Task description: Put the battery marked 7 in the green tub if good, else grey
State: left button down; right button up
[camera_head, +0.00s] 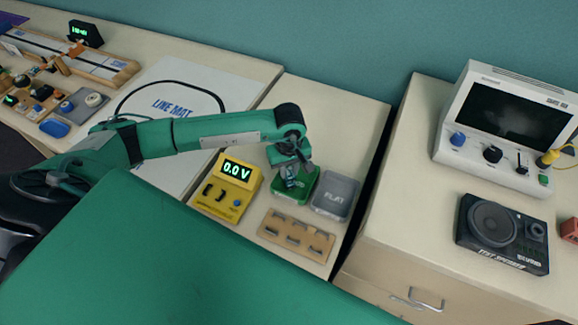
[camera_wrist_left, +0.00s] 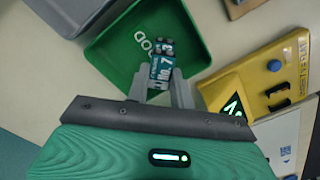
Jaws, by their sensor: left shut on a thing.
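My left gripper (camera_head: 291,181) is over the green tub (camera_head: 309,182), pointing down. In the left wrist view my left gripper (camera_wrist_left: 161,84) is shut on a small teal battery (camera_wrist_left: 160,66) marked 7. The battery is above the green tub (camera_wrist_left: 107,52), whose floor shows light lettering, partly covered. The grey tub (camera_head: 335,197), marked FLAT, stands just right of the green one; its edge also shows in the left wrist view (camera_wrist_left: 75,14). The yellow tester (camera_head: 226,193) reads 0.0 V, left of the tubs. My right gripper is not in view.
A wooden battery holder (camera_head: 297,239) with several slots lies in front of the tubs. A line mat (camera_head: 185,95) lies to the left. A speaker (camera_head: 502,232) and a white instrument (camera_head: 505,125) stand on the right bench, past a gap.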

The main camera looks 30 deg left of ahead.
aim_at(289, 172)
pick_arm(q)
jog(key=c, duration=1.1)
grip_release()
notch_tip(289, 172, up, 14)
jog(key=shift+f+b, duration=0.1)
jog(key=shift+b, duration=1.15)
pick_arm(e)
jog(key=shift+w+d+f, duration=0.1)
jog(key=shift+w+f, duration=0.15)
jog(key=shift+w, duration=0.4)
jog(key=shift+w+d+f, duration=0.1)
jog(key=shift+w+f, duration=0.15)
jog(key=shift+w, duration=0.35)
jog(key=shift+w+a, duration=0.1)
